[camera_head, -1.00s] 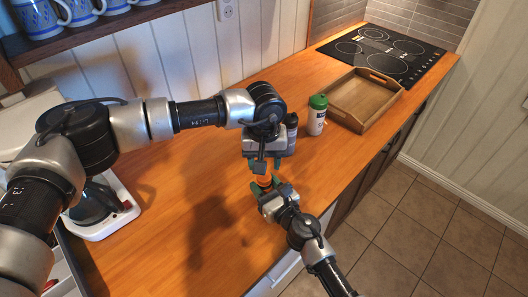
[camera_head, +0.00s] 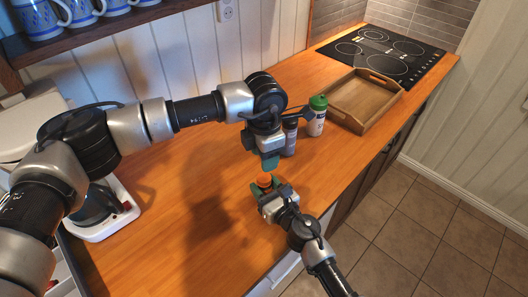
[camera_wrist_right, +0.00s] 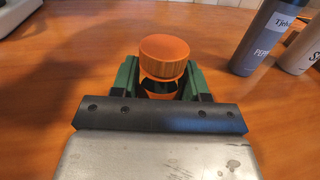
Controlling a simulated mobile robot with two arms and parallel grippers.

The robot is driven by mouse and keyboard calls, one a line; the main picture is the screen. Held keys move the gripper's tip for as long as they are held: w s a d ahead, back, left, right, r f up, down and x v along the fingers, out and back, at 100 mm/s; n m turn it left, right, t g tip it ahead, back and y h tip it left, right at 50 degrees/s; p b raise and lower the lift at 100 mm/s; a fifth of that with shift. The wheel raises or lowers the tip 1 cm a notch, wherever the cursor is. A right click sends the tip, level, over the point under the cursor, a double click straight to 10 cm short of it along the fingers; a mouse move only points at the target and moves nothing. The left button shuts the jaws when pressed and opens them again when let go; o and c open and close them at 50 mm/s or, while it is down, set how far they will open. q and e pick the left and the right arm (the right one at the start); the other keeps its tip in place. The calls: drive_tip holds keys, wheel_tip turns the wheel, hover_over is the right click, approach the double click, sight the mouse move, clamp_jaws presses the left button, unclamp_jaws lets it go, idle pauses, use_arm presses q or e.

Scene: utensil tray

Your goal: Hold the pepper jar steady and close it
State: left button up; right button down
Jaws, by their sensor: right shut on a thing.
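A small jar with a ribbed orange cap (camera_head: 264,180) stands near the counter's front edge. The orange cap also shows in the right wrist view (camera_wrist_right: 164,56), sitting on top of the jar, with a dark band and some orange below it. I cannot tell how tightly it is seated. My right gripper (camera_head: 268,190) is shut around the jar's body, below the cap; its green fingers hide the sides. My left gripper (camera_head: 270,162) hangs just above and behind the cap, apart from it. Its finger opening is not clear.
A dark grey shaker lettered "PEPP" (camera_wrist_right: 268,38) stands behind the jar, also in the head view (camera_head: 290,138). A white shaker with a green lid (camera_head: 317,116) is beside it. A wooden tray (camera_head: 345,118) and a cooktop (camera_head: 380,50) lie beyond. The counter's left middle is clear.

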sight(264, 177)
use_arm(q)
drive_tip(key=n, duration=0.4)
drive_tip(key=shift+r, duration=0.15)
drive_tip(key=shift+f, duration=4)
drive_tip(key=shift+c, duration=0.4)
drive_tip(key=c, duration=0.7)
drive_tip(key=o, duration=1.1)
drive_tip(key=shift+o, duration=0.2)
drive_tip(key=shift+r, duration=0.1)
